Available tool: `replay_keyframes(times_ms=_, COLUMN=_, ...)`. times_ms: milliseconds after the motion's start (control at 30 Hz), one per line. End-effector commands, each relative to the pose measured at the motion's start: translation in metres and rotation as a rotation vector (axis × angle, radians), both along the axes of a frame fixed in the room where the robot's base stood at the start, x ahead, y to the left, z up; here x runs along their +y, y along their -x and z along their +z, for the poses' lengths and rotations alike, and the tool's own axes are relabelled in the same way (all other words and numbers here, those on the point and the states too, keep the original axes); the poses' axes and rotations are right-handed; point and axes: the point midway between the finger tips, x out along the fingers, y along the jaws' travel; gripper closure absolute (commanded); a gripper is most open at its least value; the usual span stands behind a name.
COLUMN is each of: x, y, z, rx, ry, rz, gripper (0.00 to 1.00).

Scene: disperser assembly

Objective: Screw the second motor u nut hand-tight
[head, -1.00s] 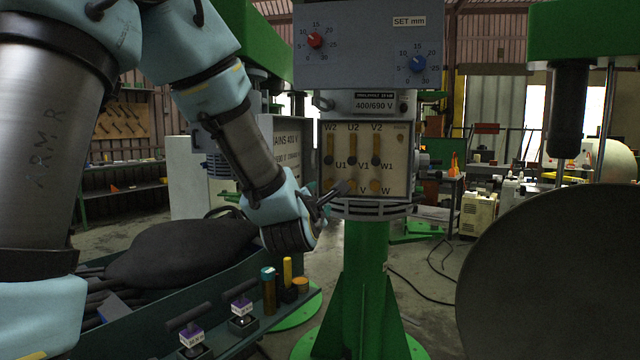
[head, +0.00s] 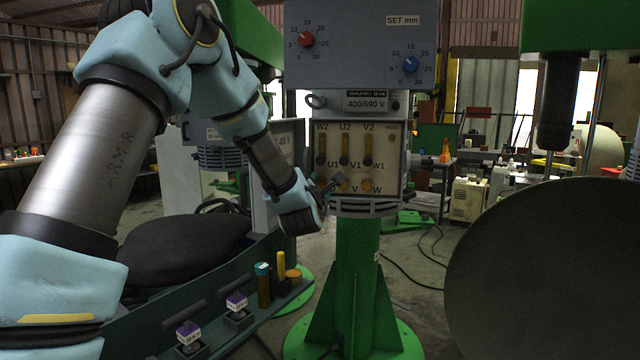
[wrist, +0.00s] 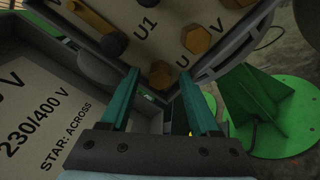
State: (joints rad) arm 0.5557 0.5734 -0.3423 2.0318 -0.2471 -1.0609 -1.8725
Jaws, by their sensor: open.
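The motor terminal box (head: 390,160) stands on a green column, its pale panel marked W2, U2, V2, U1, V1, W1 and U, V, W. The brass U nut (wrist: 162,74) shows in the wrist view beside the letter U, at the panel's lower edge. My gripper (wrist: 158,78) is open, with one teal finger on each side of the line to this nut. I cannot tell whether the fingertips reach it or touch it. In the head view my gripper (head: 330,185) is at the panel's lower left and hides the U nut. The V nut (wrist: 195,39) is beside it.
A tray (head: 225,335) with small purple-labelled parts, a blue-capped bottle (head: 263,285) and a yellow piece (head: 281,265) lies below my arm. A cover plate marked 230/400 V (wrist: 45,115) is close left of my fingers. A large dark disc (head: 545,270) stands at right.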

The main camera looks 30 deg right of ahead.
Motion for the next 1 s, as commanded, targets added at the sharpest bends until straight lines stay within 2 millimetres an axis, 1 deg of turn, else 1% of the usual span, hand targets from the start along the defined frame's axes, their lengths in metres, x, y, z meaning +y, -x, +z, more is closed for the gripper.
replay_keyframes(times_ms=167, x=0.0, y=0.0001, z=-0.0002, rx=0.0, ry=0.0, rz=0.0, gripper=0.38)
replay_keyframes(times_ms=700, x=0.0001, y=0.0003, z=-0.0001, rx=0.0, ry=0.0, rz=0.0, gripper=0.98)
replay_keyframes(times_ms=733, x=0.0001, y=0.0003, z=-0.0001, rx=0.0, ry=0.0, rz=0.0, gripper=1.0)
replay_keyframes(times_ms=1000, x=0.0001, y=0.0003, z=-0.0004, rx=-0.001, ry=-0.001, rz=0.0, gripper=1.0)
